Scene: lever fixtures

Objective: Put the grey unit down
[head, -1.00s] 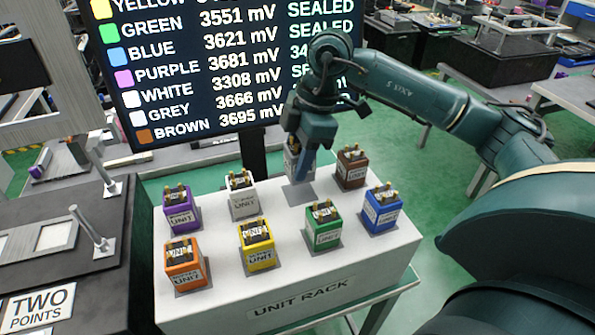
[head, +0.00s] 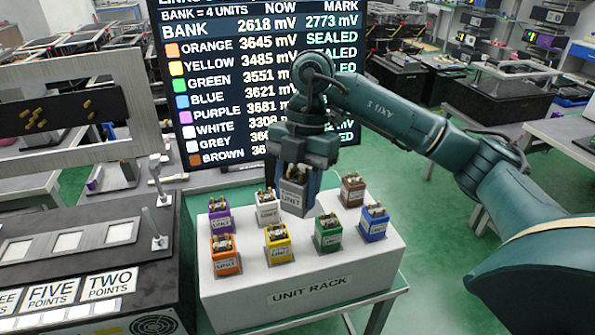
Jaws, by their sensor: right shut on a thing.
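My right gripper (head: 297,184) is shut on the grey unit (head: 293,199), a small block with brass posts on top and a label on its front. The gripper points down and holds the unit upright over the back middle of the white unit rack (head: 340,286). It appears raised above the rack top, between the white unit (head: 267,209) and the brown unit (head: 352,193). The fingers cover its sides. My left gripper does not show.
Purple (head: 220,218), orange (head: 225,258), yellow (head: 279,247), green (head: 328,234) and blue (head: 374,224) units stand on the rack. A black panel with points labels (head: 85,285) stands at left. A readout screen (head: 235,80) stands behind.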

